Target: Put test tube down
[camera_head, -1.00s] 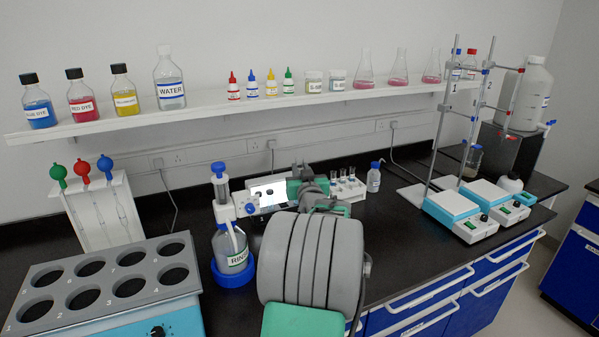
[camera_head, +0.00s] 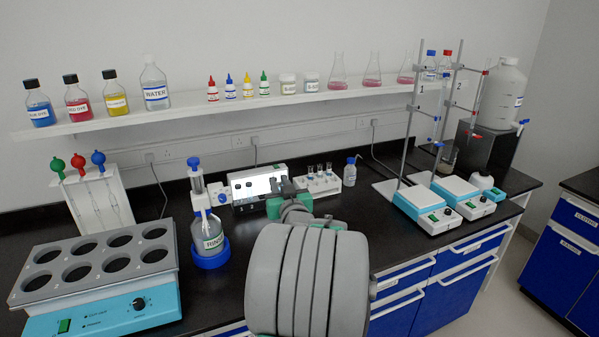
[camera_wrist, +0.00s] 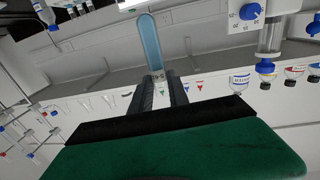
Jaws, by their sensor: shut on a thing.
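My gripper (camera_wrist: 159,84) is shut on a test tube (camera_wrist: 150,45) of blue liquid. In the wrist view, which is upside down, the tube extends from between the fingertips to the top edge, its rounded end showing. In the head view, my gripper (camera_head: 283,187) is partly hidden behind my arm, just left of a white test tube rack (camera_head: 322,190) on the black bench. The rack has several tubes in it. I cannot make out the held tube in the head view.
A white-fronted instrument (camera_head: 257,189) stands behind my gripper, with a RINSE bottle dispenser (camera_head: 207,236) to the left. A small bottle (camera_head: 350,172) is right of the rack. Blue hotplates (camera_head: 426,212) with burette stands are farther right. A shelf (camera_head: 215,106) of bottles runs above.

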